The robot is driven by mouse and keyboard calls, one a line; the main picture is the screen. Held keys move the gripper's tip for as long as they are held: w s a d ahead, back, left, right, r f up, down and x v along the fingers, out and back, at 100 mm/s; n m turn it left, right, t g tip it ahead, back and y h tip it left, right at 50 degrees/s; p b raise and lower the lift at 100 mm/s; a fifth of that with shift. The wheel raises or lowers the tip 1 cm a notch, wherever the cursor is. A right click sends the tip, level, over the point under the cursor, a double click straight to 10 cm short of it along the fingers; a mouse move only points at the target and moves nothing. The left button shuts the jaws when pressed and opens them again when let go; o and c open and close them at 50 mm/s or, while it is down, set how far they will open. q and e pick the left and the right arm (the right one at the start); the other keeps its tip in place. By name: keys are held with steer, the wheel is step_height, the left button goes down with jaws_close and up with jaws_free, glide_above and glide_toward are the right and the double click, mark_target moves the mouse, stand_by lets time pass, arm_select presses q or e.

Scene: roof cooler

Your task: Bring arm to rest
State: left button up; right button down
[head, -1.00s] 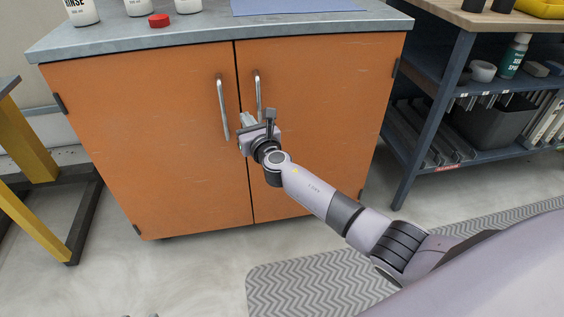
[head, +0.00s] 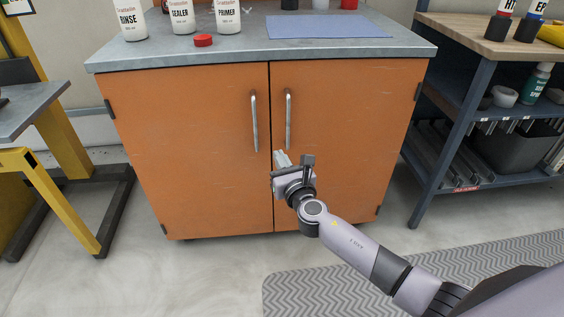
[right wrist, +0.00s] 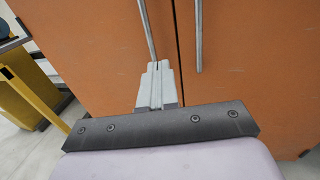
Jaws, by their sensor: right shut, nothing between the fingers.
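My right gripper (head: 281,158) is in front of the orange cabinet (head: 190,150), below its two metal door handles. It is shut and empty. In the right wrist view the closed fingers (right wrist: 157,72) point at the cabinet doors, with the lower end of the left handle (right wrist: 144,25) just above the tips. The right handle (right wrist: 198,35) is to their right. I cannot tell the exact gap to the doors. Both doors are closed. My left gripper is not in view.
The grey countertop (head: 250,54) holds white bottles (head: 228,15), a red cap (head: 203,40) and a blue mat (head: 325,27). A shelf unit (head: 440,150) stands right, a yellow-legged bench (head: 75,150) left. A patterned floor mat (head: 400,270) lies in front.

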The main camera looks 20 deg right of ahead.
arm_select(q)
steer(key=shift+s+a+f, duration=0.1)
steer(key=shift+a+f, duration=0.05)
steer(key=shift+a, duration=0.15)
arm_select(e)
steer(key=shift+s+a, duration=0.2)
steer(key=shift+s, duration=0.6)
steer(key=shift+s+a, duration=0.15)
steer(key=shift+s, duration=0.6)
